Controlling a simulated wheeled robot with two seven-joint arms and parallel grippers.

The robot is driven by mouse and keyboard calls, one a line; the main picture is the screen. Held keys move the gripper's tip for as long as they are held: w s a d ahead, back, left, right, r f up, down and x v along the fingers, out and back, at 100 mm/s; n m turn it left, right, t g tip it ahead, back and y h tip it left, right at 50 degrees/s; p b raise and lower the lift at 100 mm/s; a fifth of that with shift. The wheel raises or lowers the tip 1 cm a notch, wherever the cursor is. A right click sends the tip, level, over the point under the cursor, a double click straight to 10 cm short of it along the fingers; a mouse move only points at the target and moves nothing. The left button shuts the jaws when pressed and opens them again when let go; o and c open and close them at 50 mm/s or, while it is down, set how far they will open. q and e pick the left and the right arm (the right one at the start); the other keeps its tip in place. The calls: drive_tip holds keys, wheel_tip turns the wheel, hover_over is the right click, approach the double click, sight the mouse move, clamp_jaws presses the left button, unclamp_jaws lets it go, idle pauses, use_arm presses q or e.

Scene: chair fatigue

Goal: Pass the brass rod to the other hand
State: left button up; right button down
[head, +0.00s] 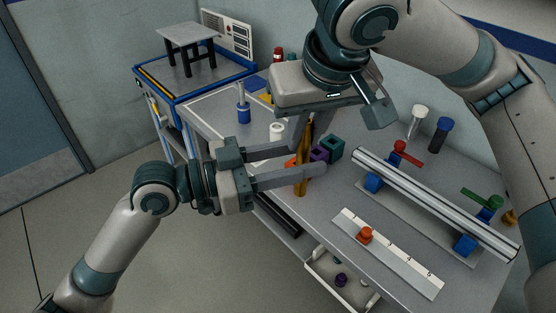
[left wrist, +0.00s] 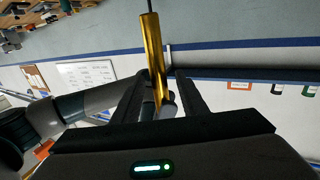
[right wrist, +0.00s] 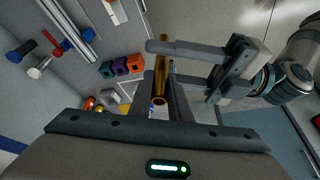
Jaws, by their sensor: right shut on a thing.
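The brass rod (head: 302,165) hangs upright above the workbench. My right gripper (head: 304,124) comes down from above and is shut on the rod's upper part; the right wrist view shows the rod (right wrist: 159,92) between its fingers. My left gripper (head: 306,162) reaches in from the left, below the right one. Its two fingers are apart, with the rod standing between them. In the left wrist view the rod (left wrist: 152,48) runs up between the open fingers with a gap on either side. Whether either left finger touches it, I cannot tell.
On the workbench (head: 215,112) are purple and teal blocks (head: 332,149) behind the rod, a silver rail (head: 430,200) on blue supports and a white ruler plate (head: 415,272) with an orange knob. An open drawer (head: 325,285) sits below. A blue-edged cart (head: 190,85) stands back left.

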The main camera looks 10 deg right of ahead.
use_arm(q)
drive_tip(key=shift+w+d, duration=0.2)
drive_tip(key=shift+d, duration=0.85)
drive_tip(key=shift+w+d, duration=0.2)
drive_tip(key=shift+d, duration=0.85)
clamp_jaws()
use_arm(e)
drive_tip(key=c, duration=1.6)
unclamp_jaws()
drive_tip(key=shift+o, duration=0.2)
drive_tip(key=shift+r, duration=0.15)
drive_tip(key=a+v, duration=0.1)
drive_tip(key=v, duration=1)
drive_tip(key=shift+s+d+r, duration=0.2)
drive_tip(key=shift+d+r, duration=0.15)
drive_tip(key=shift+d, duration=0.15)
